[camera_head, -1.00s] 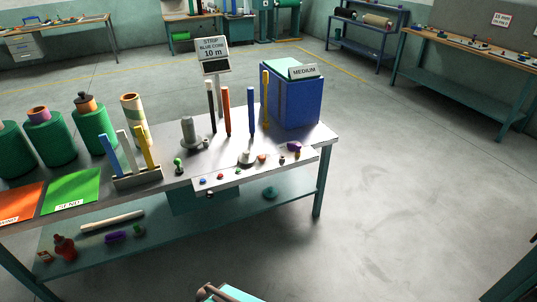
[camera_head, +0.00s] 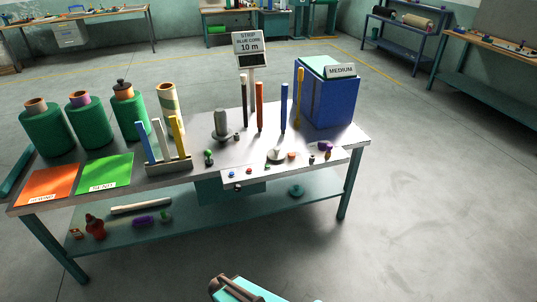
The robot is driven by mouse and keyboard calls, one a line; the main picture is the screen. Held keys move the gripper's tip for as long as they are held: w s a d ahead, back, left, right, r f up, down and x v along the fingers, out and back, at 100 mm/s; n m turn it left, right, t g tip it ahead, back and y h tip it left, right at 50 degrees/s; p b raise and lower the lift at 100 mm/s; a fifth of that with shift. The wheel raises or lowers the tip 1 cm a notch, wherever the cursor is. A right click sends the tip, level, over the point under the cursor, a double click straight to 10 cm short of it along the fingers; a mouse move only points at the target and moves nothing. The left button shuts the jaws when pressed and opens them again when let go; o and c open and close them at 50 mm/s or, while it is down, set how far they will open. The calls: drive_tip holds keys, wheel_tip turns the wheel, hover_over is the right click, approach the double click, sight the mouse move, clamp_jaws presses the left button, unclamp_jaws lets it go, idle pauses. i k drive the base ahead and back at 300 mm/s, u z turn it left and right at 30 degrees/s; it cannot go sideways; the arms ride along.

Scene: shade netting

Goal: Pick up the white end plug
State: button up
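A small pale, whitish piece (camera_head: 275,156) stands near the front of the grey bench top (camera_head: 215,183), at the back edge of a light strip with small coloured parts. It may be the white end plug, but it is too small to tell. Part of my arm (camera_head: 240,290), teal with a dark brown piece, shows at the bottom edge, well short of the bench. My gripper's fingers do not show.
Green rolls (camera_head: 90,122) stand at the bench's left, behind orange and green sheets. A holder with upright bars (camera_head: 168,168), a grey spindle (camera_head: 221,125), upright rods and a blue bin (camera_head: 328,102) share the top. The floor in front and right is clear.

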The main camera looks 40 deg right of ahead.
sight(276, 153)
drive_tip(key=u, duration=0.2)
drive_tip(key=i, duration=0.95)
drive_tip(key=z, duration=0.3)
